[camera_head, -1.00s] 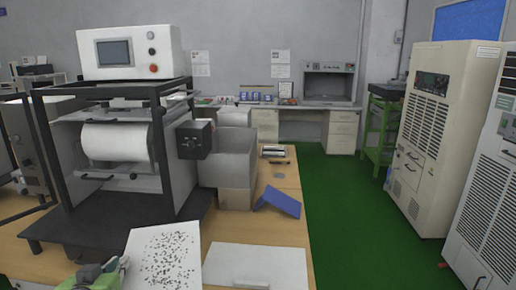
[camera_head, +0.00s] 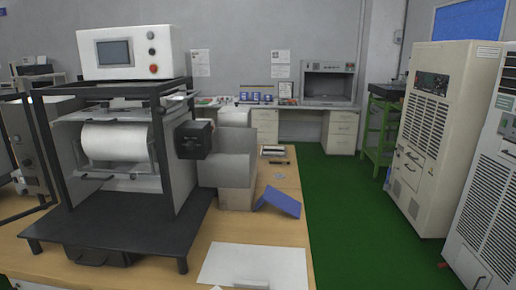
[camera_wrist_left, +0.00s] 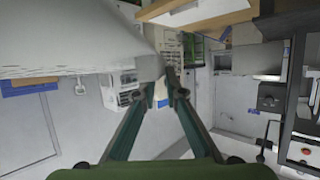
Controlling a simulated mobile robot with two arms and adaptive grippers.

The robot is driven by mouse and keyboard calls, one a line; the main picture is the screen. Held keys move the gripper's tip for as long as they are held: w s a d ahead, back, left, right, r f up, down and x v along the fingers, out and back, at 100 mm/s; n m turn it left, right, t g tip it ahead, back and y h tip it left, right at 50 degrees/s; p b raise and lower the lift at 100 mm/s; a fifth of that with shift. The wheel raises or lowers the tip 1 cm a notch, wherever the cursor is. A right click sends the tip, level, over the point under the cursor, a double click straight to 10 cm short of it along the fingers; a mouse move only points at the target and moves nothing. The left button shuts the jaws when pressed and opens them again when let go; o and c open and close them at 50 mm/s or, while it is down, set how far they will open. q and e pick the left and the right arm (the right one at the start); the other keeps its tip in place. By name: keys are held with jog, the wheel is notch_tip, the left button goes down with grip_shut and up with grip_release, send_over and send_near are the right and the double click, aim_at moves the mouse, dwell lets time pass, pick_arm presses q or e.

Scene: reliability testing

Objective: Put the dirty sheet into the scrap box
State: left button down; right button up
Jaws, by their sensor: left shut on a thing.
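In the left wrist view, my left gripper (camera_wrist_left: 168,82) has its green fingers closed together at the tips. A pale sheet (camera_wrist_left: 70,38), which I take to be the dirty sheet, fills the upper left with its edge at the fingertips. The side of it seen here looks plain, without spots. The gripper is shut on it, though the exact pinch point is hard to make out. Neither the sheet nor my left gripper can be made out in the head view. My right gripper is in neither view. I cannot identify a scrap box in these frames.
A machine with a white roll (camera_head: 115,141) stands on the wooden table (camera_head: 290,222). A blank white sheet (camera_head: 254,262), cardboard boxes (camera_head: 237,198) and a blue tilted panel (camera_head: 280,202) are beside it. Clear green floor (camera_head: 355,220) lies to the right, before tall cabinets (camera_head: 440,140).

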pick_arm(q)
jog(key=shift+s+d+m+g+h, duration=0.5)
jog(key=shift+s+d+m+g, duration=0.2)
jog(key=shift+s+d, duration=0.1)
jog(key=shift+a+r, duration=0.1)
jog(key=shift+a, duration=0.05)
jog(key=shift+f, duration=0.2)
